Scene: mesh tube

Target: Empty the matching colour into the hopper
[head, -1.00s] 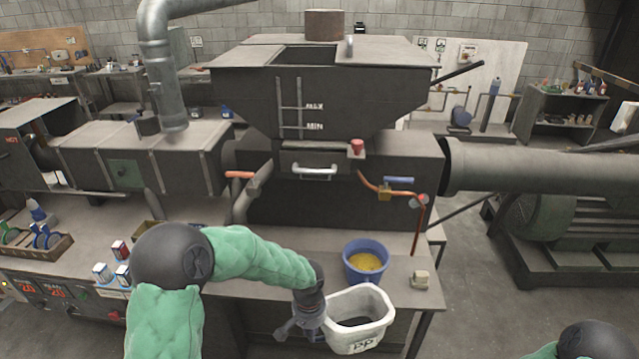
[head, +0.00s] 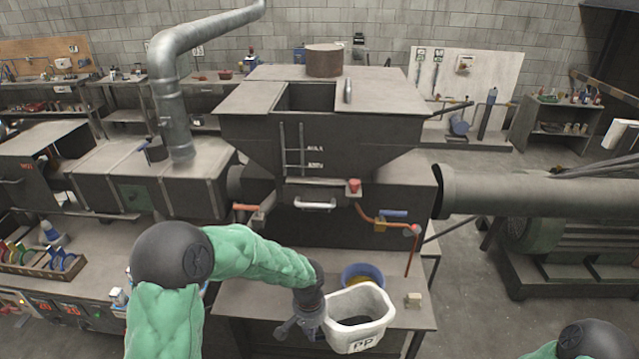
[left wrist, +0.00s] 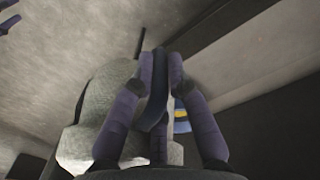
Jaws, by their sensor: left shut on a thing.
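My left gripper (head: 299,325) is shut on the left rim of a white bucket marked PP (head: 372,338), with dark contents (head: 362,321). The bucket is roughly upright, in front of the bench and partly covering a blue bowl (head: 362,272) with yellow contents. My right gripper is out of view.
A small beige block (head: 413,300) lies on the bench (head: 240,300) right of the bowl. A red knob (head: 353,186), white handle (head: 315,205) and piping sit on the hopper's front. A metal duct (head: 172,100) rises on the left; a large pipe (head: 530,190) runs right.

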